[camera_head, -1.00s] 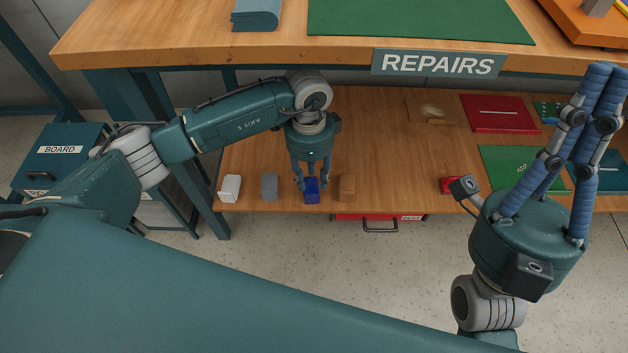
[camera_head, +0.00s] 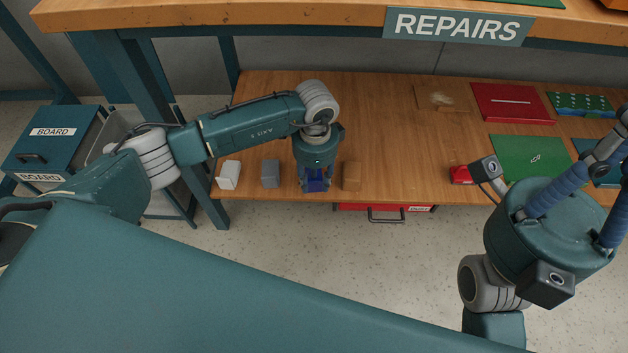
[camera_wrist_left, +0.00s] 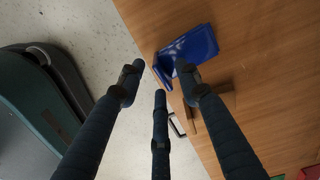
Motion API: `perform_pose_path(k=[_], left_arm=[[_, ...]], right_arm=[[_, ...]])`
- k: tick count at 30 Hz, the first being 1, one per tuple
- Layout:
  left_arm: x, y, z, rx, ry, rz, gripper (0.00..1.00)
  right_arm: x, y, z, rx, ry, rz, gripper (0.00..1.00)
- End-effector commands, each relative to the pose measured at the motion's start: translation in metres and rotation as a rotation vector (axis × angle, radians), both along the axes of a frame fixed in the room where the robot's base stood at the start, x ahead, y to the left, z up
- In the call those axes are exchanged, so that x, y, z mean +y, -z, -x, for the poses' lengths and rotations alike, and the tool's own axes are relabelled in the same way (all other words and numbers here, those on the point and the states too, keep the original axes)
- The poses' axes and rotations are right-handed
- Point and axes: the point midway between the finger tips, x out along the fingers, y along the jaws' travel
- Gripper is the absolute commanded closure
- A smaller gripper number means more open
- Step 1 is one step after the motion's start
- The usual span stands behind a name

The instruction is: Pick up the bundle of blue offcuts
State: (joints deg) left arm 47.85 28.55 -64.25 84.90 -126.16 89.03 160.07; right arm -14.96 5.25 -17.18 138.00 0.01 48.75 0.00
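A blue bundle of offcuts (camera_head: 317,185) lies at the front edge of the lower wooden shelf, between a grey block and a brown block. My left gripper (camera_head: 315,180) points down over the bundle in the head view, with its fingers around or just in front of it. In the left wrist view the fingers (camera_wrist_left: 158,84) are spread apart with nothing between them. There the bundle (camera_wrist_left: 195,46) lies past the fingertips, partly behind the right-hand finger; I cannot tell whether they touch. My right gripper (camera_head: 585,195) is at the right edge, its fingertips cut off.
A white block (camera_head: 229,175), grey block (camera_head: 270,174) and brown block (camera_head: 351,177) stand in the row with the bundle. A REPAIRS-labelled bench top (camera_head: 300,17) overhangs behind. A red drawer (camera_head: 385,209) is under the shelf.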

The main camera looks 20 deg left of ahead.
Motion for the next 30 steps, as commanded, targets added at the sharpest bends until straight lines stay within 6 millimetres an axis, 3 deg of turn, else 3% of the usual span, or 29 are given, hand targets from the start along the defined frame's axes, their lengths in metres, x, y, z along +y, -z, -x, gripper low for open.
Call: perform_pose_path(k=[7, 12, 23, 26, 30], left_arm=[[-0.001, 0.002, -0.001, -0.002, 0.001, 0.001, 0.66], [-0.001, 0.002, -0.001, -0.002, 0.000, 0.001, 0.99], [0.000, 0.000, -0.001, -0.003, 0.000, 0.002, 1.00], [0.000, -0.012, -0.001, -0.004, 0.000, 0.002, 1.00], [-0.001, -0.041, -0.002, -0.005, -0.001, 0.002, 1.00]], right_arm=[[0.000, -0.002, -0.001, -0.004, 0.001, 0.001, 1.00], [0.000, -0.002, -0.001, -0.004, 0.001, 0.001, 1.00], [0.001, -0.003, 0.000, -0.006, -0.001, 0.001, 1.00], [0.000, -0.009, 0.001, -0.009, 0.000, -0.001, 1.00], [-0.001, -0.002, 0.001, 0.047, -0.002, -0.003, 1.00]])
